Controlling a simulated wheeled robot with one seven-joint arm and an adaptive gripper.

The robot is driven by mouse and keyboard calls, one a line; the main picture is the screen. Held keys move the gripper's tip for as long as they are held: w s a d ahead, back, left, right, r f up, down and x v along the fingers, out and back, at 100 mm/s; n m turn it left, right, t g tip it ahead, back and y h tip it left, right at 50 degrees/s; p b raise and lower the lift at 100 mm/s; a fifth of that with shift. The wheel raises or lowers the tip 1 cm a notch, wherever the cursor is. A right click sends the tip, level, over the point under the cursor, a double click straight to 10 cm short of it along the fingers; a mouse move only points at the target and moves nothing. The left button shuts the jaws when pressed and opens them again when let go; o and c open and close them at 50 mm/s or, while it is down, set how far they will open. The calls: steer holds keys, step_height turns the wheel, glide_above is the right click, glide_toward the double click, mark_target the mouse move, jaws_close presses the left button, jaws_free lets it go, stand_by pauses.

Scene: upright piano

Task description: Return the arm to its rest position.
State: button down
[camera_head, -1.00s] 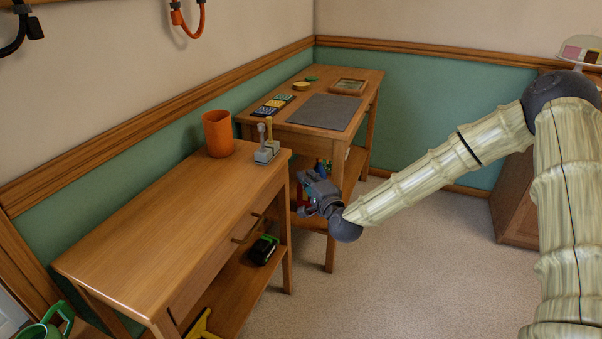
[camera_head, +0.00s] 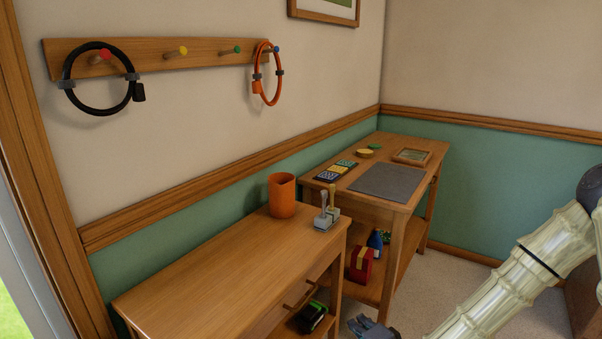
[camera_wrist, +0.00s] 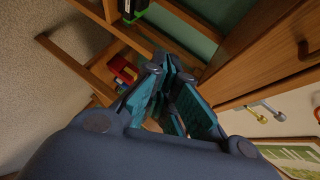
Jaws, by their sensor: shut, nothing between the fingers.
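My gripper (camera_head: 372,327) shows at the bottom edge of the head view, in front of the two wooden tables, and is partly cut off. My pale ribbed arm (camera_head: 505,290) comes in from the right edge. In the wrist view my gripper's teal-lined fingers (camera_wrist: 168,75) come together, shut and empty. It touches nothing that I can see.
The near table (camera_head: 210,262) bears an orange cup (camera_head: 282,195) and a grey stand with levers (camera_head: 327,217). The far table (camera_head: 402,207) bears a grey mat (camera_head: 388,182). A red object (camera_head: 361,264) sits on its lower shelf. Hoops hang above. Carpet (camera_head: 410,312) is open.

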steer(key=s+a+f+n+g, duration=0.2)
steer(key=s+f+n+g, duration=0.2)
steer(key=s+f, duration=0.65)
steer(key=s+d+f+n+g+h, duration=0.1)
steer(key=s+d+f+n+g, duration=0.2)
steer(key=s, duration=0.6)
steer(key=s+d+f+n+g+h, duration=0.1)
steer(key=s+f+n+g+h, duration=0.15)
steer(key=s+f, duration=0.45)
steer(key=s+d+f+n+g, duration=0.2)
steer(key=s+d+g, duration=0.15)
steer(key=s, duration=0.75)
step_height(320, 180, up, 22)
steer(key=p, duration=2.2)
steer(key=shift+s+a+r+p, duration=0.15)
steer(key=shift+a+r+p, duration=0.1)
steer(key=shift+a+p, duration=0.15)
steer(key=shift+h, duration=0.25)
